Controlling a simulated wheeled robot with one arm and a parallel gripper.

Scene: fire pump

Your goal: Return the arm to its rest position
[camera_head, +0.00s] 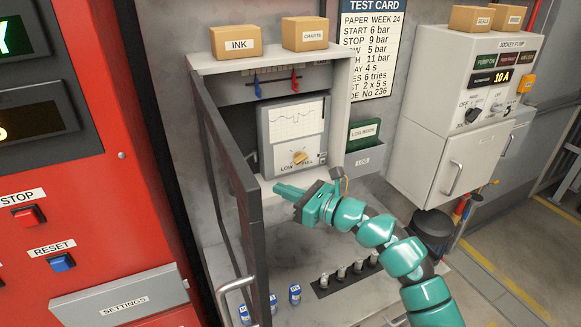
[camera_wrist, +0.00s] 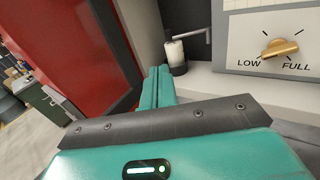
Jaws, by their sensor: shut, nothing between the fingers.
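My arm is teal and reaches in from the lower right in the head view. My gripper (camera_head: 280,189) is shut and empty, its fingers pointing left in front of the open recorder cabinet (camera_head: 195,62). In the wrist view the closed fingers (camera_wrist: 158,75) point away from the camera. The chart recorder (camera_head: 297,128) with its brass LOW/FULL knob (camera_head: 299,157) is just behind and above the gripper. The knob also shows in the wrist view (camera_wrist: 279,48), apart from the fingers.
The cabinet's dark-framed door (camera_head: 243,190) stands open left of my gripper. A shelf below holds small blue-labelled bottles (camera_head: 295,293) and a dark rack (camera_head: 330,286). A red panel (camera_head: 50,190) is at left; the jockey pump box (camera_head: 440,80) and logbook holder (camera_head: 363,135) are at right.

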